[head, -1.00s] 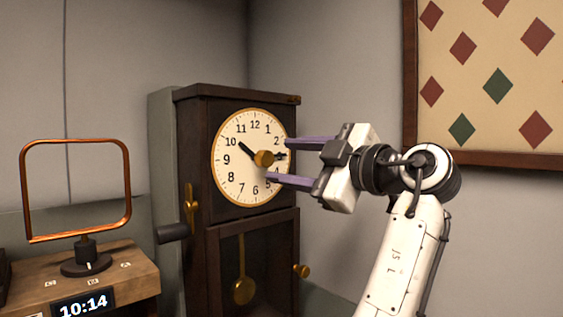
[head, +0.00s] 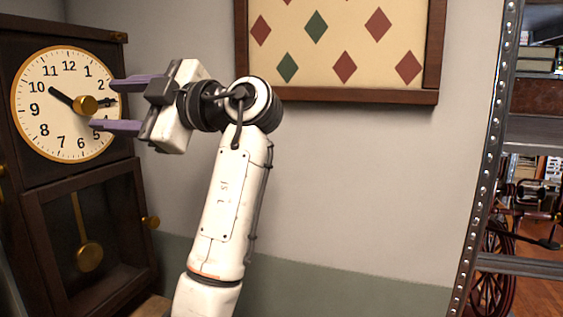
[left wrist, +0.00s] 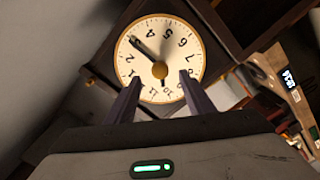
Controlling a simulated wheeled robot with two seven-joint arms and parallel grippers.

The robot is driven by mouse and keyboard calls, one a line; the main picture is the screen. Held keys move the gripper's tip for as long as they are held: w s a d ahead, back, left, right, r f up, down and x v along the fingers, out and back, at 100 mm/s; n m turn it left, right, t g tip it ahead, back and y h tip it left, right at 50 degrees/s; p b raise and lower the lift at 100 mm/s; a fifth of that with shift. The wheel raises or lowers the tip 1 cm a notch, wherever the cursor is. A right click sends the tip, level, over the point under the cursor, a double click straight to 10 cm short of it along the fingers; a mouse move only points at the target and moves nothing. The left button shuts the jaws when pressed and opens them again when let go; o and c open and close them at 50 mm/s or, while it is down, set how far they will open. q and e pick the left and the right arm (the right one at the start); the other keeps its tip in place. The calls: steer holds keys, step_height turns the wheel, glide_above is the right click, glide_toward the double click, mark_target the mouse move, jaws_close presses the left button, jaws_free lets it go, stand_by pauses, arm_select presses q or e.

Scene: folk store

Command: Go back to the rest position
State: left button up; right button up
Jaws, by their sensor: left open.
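The wooden clock's round white face (head: 45,125) with a gold rim is at the left of the head view. In the left wrist view the face (left wrist: 185,45) and knob (left wrist: 160,70) show between and beyond the open fingers, with nothing held. Whether the fingers touch the face I cannot tell. My right gripper is not in view.
The clock's lower case has a glass front with a brass pendulum (head: 89,256). A framed diamond-pattern board (head: 340,95) hangs on the wall behind my arm. A metal shelf (head: 487,160) stands at the right. A digital display (left wrist: 288,78) shows in the left wrist view.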

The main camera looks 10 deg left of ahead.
mark_target(90, 105)
arm_select(q)
steer(key=shift+w+a, duration=0.15)
steer(key=shift+a, duration=1.25)
steer(key=shift+w+a, duration=0.1)
steer(key=shift+a, duration=1.3)
